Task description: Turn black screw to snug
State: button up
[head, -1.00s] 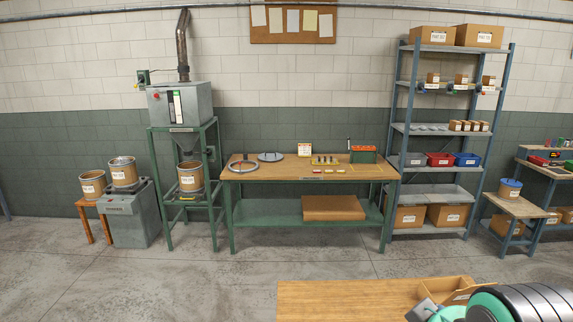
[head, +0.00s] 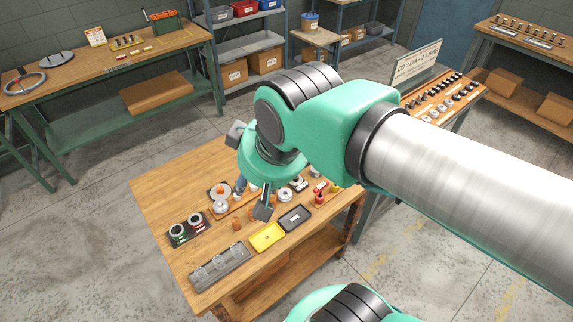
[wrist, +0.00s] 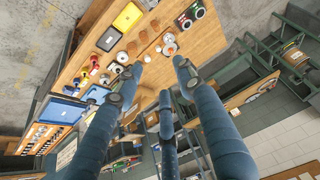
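I cannot make out a black screw in either view; the parts on the near wooden bench (head: 165,190) are too small. My gripper (head: 252,195) hangs over this bench, partly hidden behind my green wrist. In the wrist view my gripper (wrist: 158,82) shows its three blue fingers spread apart with nothing between them. Beyond the fingertips lie a round white-and-orange part (wrist: 170,48) and several small brown pieces on the wood. In the head view a silver round part (head: 221,206) stands left of the gripper. No finger visibly touches a part.
A yellow tray (head: 266,237), a black tray (head: 295,218), a grey rack (head: 219,268) and a dark holder with two round parts (head: 188,230) sit along the bench's front. Red parts (head: 320,192) stand to the right. The bench's left end is bare.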

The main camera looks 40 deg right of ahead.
jog(key=w+d+f+n+g, duration=0.1)
jog(key=w+d+f+g, duration=0.15)
jog(key=w+d, duration=0.6)
jog(key=n+g+p, duration=0.2)
jog(key=g, duration=0.1)
send_over(296, 178)
notch_tip(296, 178, down, 23)
jog(key=shift+w+d, duration=0.25)
jog(key=shift+f, duration=0.2)
notch_tip(296, 178, down, 14)
jog(key=shift+r+b, duration=0.2)
jog(key=shift+b, duration=0.55)
grip_shut()
